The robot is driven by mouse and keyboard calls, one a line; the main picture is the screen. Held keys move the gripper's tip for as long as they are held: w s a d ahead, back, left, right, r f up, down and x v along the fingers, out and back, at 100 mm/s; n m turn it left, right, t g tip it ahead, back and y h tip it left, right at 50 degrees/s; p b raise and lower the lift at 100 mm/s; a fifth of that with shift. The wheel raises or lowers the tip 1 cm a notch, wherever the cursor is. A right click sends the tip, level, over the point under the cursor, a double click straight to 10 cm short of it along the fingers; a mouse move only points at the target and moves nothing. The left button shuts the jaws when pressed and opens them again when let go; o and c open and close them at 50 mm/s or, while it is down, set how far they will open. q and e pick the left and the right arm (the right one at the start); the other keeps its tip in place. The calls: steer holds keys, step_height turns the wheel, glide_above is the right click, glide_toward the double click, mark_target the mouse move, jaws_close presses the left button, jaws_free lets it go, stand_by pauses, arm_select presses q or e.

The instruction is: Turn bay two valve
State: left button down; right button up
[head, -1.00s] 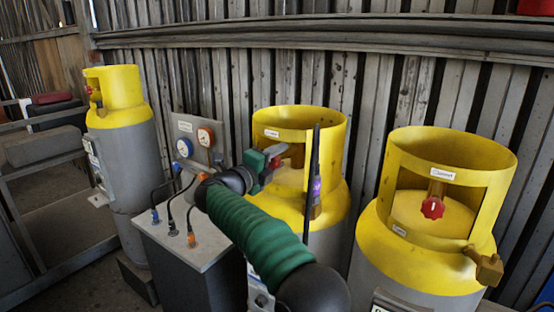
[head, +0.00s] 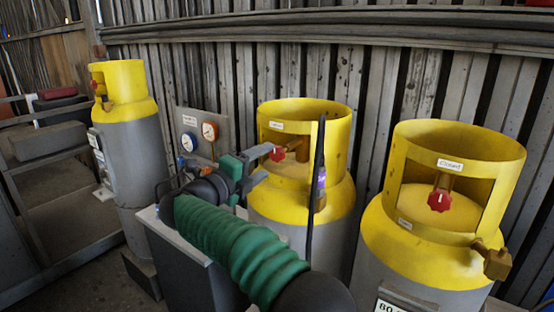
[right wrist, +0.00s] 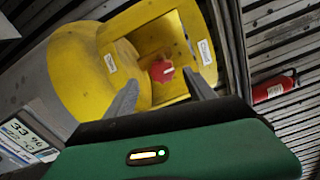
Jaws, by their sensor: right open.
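The middle gas cylinder (head: 262,203) has a yellow top with a collar and a small white label. Its red valve knob (head: 277,153) shows in the collar opening. My right gripper (head: 262,166) is open and empty just left of this opening, with its fingers pointing at it. In the right wrist view, the red knob (right wrist: 161,71) lies beyond and between the two spread fingers (right wrist: 158,88), and no contact shows. The right cylinder (head: 410,247) has its own red knob (head: 438,200) and a label reading "Closed". My left gripper is out of view.
A third cylinder (head: 132,165) stands at the left. A gauge panel (head: 200,122) rises behind a box-shaped stand (head: 188,262). A dark upright rod (head: 318,165) stands before the middle cylinder. A brass fitting (head: 494,262) juts from the right cylinder. A corrugated wall closes the back.

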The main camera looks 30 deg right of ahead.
steer(key=v, duration=0.8)
steer(key=shift+w+d+f, duration=0.1)
